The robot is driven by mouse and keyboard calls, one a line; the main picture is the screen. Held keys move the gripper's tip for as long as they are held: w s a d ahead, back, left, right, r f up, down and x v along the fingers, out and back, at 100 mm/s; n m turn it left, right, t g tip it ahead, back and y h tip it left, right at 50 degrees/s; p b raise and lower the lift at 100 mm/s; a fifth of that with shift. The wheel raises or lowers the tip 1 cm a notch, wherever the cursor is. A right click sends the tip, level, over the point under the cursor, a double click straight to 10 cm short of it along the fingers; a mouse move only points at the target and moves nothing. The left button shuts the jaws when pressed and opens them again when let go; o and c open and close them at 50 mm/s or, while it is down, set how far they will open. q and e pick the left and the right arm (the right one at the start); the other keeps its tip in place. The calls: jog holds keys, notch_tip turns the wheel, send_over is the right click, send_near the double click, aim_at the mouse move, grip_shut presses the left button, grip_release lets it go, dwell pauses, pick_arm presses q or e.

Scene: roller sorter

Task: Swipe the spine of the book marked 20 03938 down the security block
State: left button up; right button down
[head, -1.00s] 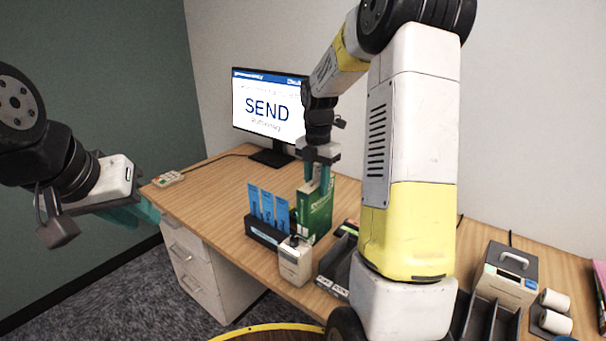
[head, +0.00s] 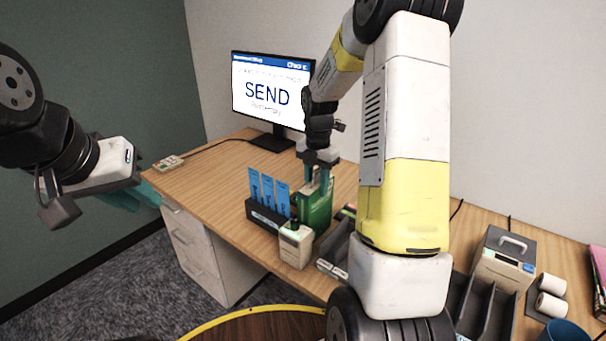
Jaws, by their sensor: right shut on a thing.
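A green book (head: 317,212) stands upright on the desk side behind a small white device (head: 295,246), partly hidden by it. My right gripper (head: 321,180) is shut on the top of the green book, fingers pointing down. The number on the book cannot be read here. I cannot tell for sure which device is the security block; the small white device stands close in front of the book, and whether they touch is unclear. My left gripper (head: 135,197) hangs off the desk's left end, away from the book; its fingers are partly hidden.
A black holder (head: 262,221) with blue cards stands left of the book. A monitor (head: 268,97) reads SEND. A keypad (head: 169,163) lies at the left desk end. Dark trays and a grey handled box (head: 502,262) stand at right. The desk (head: 215,180) is clear at left.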

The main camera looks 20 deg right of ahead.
jog(key=shift+w+d, duration=0.1)
dwell(0.4)
jog(key=shift+w+d+r, duration=0.15)
jog(key=shift+d+r, duration=0.05)
jog(key=shift+r, duration=1.8)
jog(key=shift+w+d+r, duration=0.2)
jog(key=shift+d+r, duration=0.05)
jog(key=shift+r, duration=1.8)
jog(key=shift+w+d+r, duration=0.15)
jog(key=shift+d+r, duration=0.05)
jog(key=shift+r, duration=1.8)
jog(key=shift+f, duration=0.1)
